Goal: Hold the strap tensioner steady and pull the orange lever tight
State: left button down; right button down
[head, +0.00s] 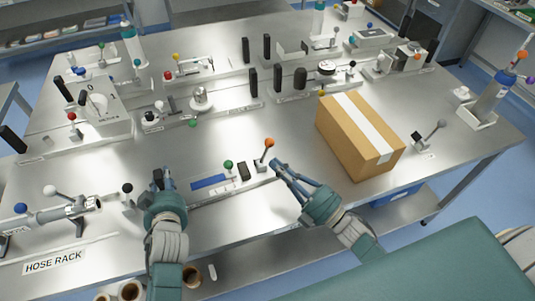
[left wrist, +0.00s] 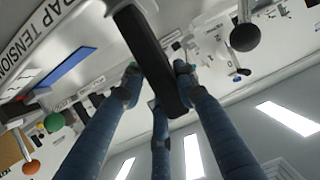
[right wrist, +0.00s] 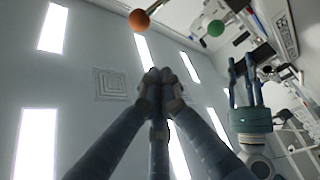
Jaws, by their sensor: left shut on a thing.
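The strap tensioner (head: 211,182) lies along the front of the bench, with a blue strip, a green knob (head: 228,165) and a lever with an orange ball (head: 269,142) at its right end. My left gripper (head: 165,178) is at its left end. In the left wrist view its fingers (left wrist: 157,80) are closed around an upright black handle (left wrist: 145,45). My right gripper (head: 276,163) is just right of and below the orange ball. In the right wrist view its fingertips (right wrist: 160,77) are together and empty, apart from the orange ball (right wrist: 139,20).
A cardboard box (head: 352,140) with a white stripe stands right of the tensioner. A hose rack fixture (head: 70,210) with a black-knobbed lever (head: 127,189) is left of my left gripper. Several other fixtures fill the back. The bench between is mostly clear.

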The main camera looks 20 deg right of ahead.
pick_arm(q)
jog(key=shift+s+f, duration=0.25)
jog(key=shift+f, duration=0.4)
pick_arm(e)
jog(key=shift+v, duration=1.6)
pick_arm(q)
jog(key=shift+w+r+p, duration=0.1)
jog(key=shift+r+p, duration=0.2)
pick_arm(e)
jog(key=shift+w+r, duration=0.15)
jog(key=shift+r, duration=0.1)
pick_arm(q)
jog(key=c, duration=1.3)
grip_release()
jog(key=shift+c, duration=0.2)
jog(key=shift+o, duration=0.6)
jog(key=shift+w+r, duration=0.1)
jog(key=shift+r, duration=0.1)
pick_arm(e)
jog(key=shift+a, duration=0.1)
pick_arm(q)
jog(key=v, duration=1.2)
jog(key=shift+a, duration=0.15)
